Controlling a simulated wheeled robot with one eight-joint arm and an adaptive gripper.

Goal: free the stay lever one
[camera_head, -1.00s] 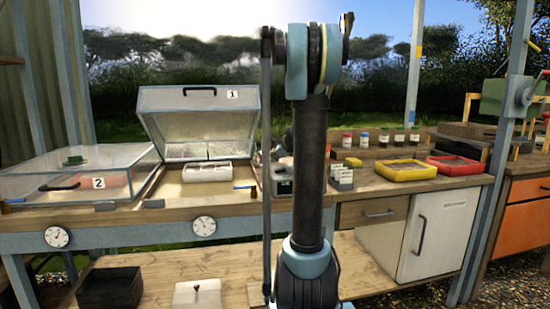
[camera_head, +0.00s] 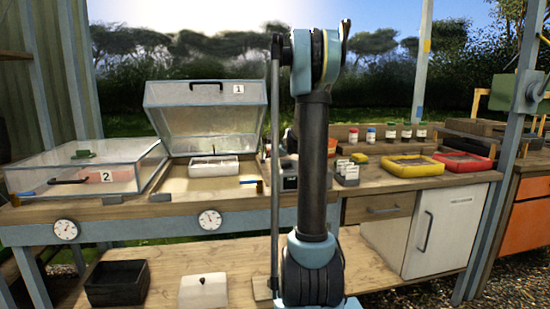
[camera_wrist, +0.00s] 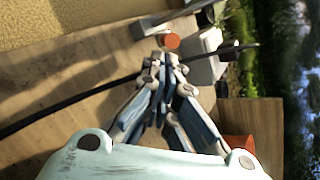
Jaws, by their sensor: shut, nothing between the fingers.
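Lid one (camera_head: 239,89), marked 1, stands raised over its open frame at the back of the bench. A short blue bar (camera_head: 249,181) lies at the right front of this frame, beside a small brown piece; I cannot tell for sure that it is the stay lever. In the wrist view my gripper (camera_wrist: 165,61) is shut and empty. Its tips are close to an orange-red disc (camera_wrist: 168,41) and a grey bar (camera_wrist: 177,19); contact cannot be told. A thin black rod (camera_wrist: 60,108) passes behind the fingers. My arm hides the gripper in the head view.
Closed clear box two (camera_head: 108,177) stands left of frame one, which holds a white tray (camera_head: 214,168). Right of my arm are a label rack (camera_head: 347,174), several bottles, a yellow tray (camera_head: 411,173) and a red tray (camera_head: 463,168). A post (camera_head: 500,185) stands at the right.

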